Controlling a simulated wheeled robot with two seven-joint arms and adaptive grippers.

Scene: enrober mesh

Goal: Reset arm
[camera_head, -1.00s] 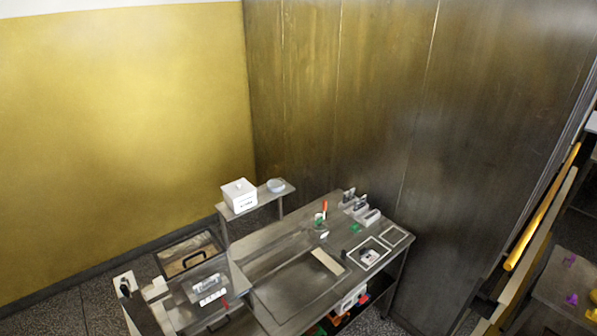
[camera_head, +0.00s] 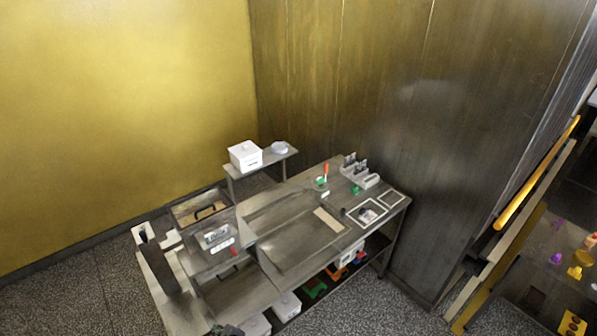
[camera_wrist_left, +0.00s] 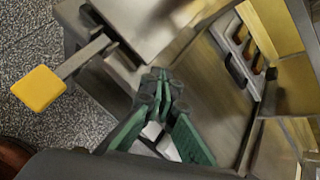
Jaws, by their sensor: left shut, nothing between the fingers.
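My left gripper (camera_wrist_left: 163,85) fills the middle of the left wrist view, its green-padded fingers together with nothing between them. It hangs over the grey metal bench, apart from anything I can make out. My right gripper is in neither view.
The metal bench (camera_head: 290,258) carries a raised shelf with a white box (camera_head: 245,156) and a small bowl (camera_head: 279,147). A yellow square-ended lever (camera_wrist_left: 38,88) stands out left of my gripper. Coloured items lie on a rack at right. Speckled floor (camera_head: 60,300) is clear at left.

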